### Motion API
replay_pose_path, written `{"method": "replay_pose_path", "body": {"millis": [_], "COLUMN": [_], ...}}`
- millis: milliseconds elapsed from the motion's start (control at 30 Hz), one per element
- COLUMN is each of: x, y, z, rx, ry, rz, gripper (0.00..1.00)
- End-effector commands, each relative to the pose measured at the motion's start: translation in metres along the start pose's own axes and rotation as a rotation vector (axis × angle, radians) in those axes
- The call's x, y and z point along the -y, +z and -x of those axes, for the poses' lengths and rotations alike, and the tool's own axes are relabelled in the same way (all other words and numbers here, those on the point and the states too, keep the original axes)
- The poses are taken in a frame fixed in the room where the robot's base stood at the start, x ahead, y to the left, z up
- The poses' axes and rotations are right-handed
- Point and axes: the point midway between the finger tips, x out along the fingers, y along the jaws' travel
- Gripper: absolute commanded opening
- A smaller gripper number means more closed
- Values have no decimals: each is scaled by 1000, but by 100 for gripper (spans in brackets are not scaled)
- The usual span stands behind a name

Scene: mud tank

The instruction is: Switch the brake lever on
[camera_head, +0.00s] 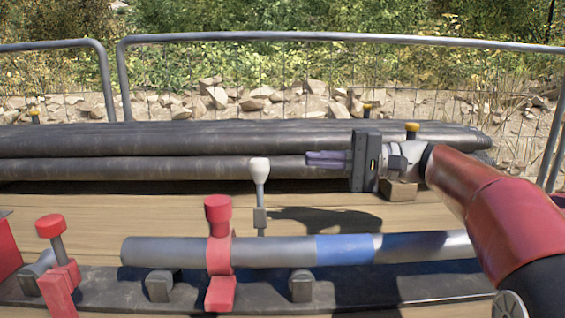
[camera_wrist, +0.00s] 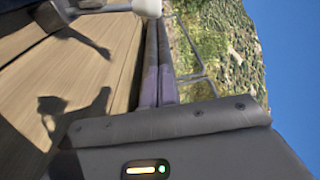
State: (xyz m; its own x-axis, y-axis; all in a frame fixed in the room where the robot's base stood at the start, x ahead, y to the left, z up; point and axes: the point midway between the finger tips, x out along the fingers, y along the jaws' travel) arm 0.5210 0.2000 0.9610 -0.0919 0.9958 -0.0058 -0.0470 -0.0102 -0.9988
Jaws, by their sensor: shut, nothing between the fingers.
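An upright lever with a white knob (camera_head: 259,170) and a thin grey stem stands on the wooden deck, behind the grey pipe; no label shows whether it is the brake lever. The knob also shows at the top edge of the wrist view (camera_wrist: 147,7). My gripper (camera_head: 309,159) comes in from the right at about knob height, its fingers pointing left toward the knob. In the head view a gap separates the fingertips from the knob. The fingers (camera_wrist: 157,45) are together and hold nothing. The lever's foot is partly hidden behind the pipe.
A grey pipe with a blue band (camera_head: 348,248) crosses the front, with a red clamp (camera_head: 219,255) around it. A second red clamp (camera_head: 57,270) is at left. Long dark pipes (camera_head: 150,145) lie behind the lever. A metal railing (camera_head: 330,38) runs along the back.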

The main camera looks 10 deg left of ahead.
Motion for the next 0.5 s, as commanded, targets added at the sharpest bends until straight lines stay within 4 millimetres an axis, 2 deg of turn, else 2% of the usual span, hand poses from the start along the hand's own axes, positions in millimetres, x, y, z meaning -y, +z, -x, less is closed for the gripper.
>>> {"method": "replay_pose_path", "body": {"millis": [167,500], "x": [1,1], "y": [1,1], "z": [-23,-95], "rx": [5,5], "ry": [0,0], "rz": [0,0], "gripper": [0,0]}}
